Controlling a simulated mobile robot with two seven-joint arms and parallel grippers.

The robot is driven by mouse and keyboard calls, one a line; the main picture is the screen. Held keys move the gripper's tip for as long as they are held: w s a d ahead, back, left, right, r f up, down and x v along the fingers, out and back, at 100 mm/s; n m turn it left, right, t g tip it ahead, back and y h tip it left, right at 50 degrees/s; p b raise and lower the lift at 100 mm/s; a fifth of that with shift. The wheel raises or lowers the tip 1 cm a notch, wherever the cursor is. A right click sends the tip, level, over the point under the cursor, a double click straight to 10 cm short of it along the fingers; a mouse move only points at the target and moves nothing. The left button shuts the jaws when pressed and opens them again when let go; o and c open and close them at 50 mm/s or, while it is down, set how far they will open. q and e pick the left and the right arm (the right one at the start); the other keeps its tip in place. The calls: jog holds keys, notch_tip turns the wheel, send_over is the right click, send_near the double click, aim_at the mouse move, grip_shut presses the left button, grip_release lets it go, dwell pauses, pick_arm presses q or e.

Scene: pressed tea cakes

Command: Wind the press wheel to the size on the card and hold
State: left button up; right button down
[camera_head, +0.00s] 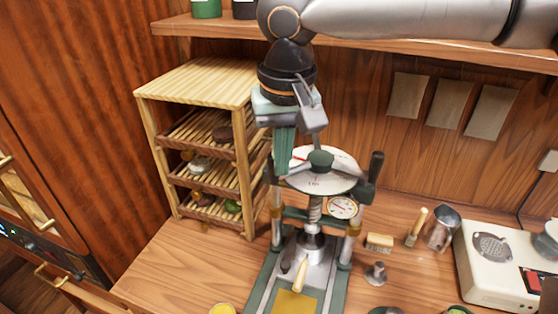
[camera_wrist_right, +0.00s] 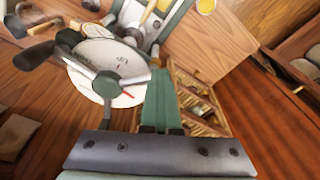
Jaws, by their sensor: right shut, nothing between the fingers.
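The press (camera_head: 313,240) stands on the wooden counter with its wheel on top. The wheel has a pale round dial (camera_head: 335,182), a dark green hub (camera_head: 320,160) and a crossbar ending in a black upright handle (camera_head: 375,167). The dial (camera_wrist_right: 93,58) and handle (camera_wrist_right: 38,52) also show in the right wrist view. My right gripper (camera_head: 283,168) points down at the dial's left edge, away from the handle. Its green fingers (camera_wrist_right: 158,100) are shut and empty; I cannot tell if they touch the crossbar. No size card is readable. My left gripper is out of view.
A slatted rack (camera_head: 200,85) with tea cakes stands left of the press. A round gauge (camera_head: 342,207) sits below the dial. A brush (camera_head: 417,226), a metal jug (camera_head: 442,228) and a white scale (camera_head: 497,262) stand right. Papers (camera_head: 449,103) hang on the wall below a shelf.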

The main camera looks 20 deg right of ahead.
jog(key=shift+w+a, duration=0.2)
jog(key=shift+w, duration=0.5)
jog(key=shift+w+a, duration=0.2)
jog(key=shift+w, duration=0.85)
jog(key=shift+s, duration=0.15)
jog(key=shift+s+a, duration=0.2)
jog(key=shift+s, duration=0.55)
jog(key=shift+w, duration=0.1)
